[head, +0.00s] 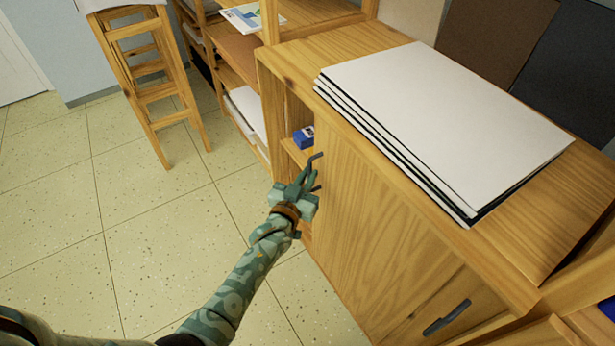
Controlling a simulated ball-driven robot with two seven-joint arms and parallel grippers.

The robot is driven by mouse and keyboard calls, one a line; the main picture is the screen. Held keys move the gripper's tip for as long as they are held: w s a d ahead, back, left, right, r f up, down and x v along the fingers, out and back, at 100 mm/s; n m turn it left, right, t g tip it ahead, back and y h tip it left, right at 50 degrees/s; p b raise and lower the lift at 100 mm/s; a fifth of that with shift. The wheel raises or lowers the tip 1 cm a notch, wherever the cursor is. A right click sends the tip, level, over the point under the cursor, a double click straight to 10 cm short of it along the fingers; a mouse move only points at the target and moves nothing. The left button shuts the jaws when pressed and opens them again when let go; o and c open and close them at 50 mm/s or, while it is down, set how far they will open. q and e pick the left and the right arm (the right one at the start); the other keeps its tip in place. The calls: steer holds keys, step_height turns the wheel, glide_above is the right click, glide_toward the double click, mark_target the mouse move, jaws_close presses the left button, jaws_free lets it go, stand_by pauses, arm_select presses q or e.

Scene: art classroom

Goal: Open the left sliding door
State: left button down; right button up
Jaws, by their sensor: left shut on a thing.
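The left sliding door (370,215) is a light wooden panel on the front of a low wooden cabinet. Its dark handle (314,161) is near the panel's left edge. My left gripper (306,183) is shut on this handle, and its fingers hide part of it. A narrow opening shows to the left of the panel, with a shelf and a small blue box (304,137) inside. A second dark handle (447,317) is at the lower right of the cabinet front. My right gripper is not in view.
A stack of large white boards (445,120) lies on the cabinet top (300,60). A wooden stool (150,75) stands at the upper left. Open shelves (235,50) with papers adjoin the cabinet. The tiled floor (60,220) on the left is clear.

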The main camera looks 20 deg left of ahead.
arm_select(q)
steer(key=shift+f, duration=0.1)
steer(key=c, duration=1.5)
jaws_free()
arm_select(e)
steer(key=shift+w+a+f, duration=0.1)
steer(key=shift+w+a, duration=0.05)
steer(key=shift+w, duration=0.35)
arm_select(q)
steer(key=s+a+p, duration=0.1)
steer(key=s+p, duration=0.4)
steer(key=s, duration=1.1)
steer(key=shift+s+a+p, duration=0.15)
steer(key=shift+p, duration=0.15)
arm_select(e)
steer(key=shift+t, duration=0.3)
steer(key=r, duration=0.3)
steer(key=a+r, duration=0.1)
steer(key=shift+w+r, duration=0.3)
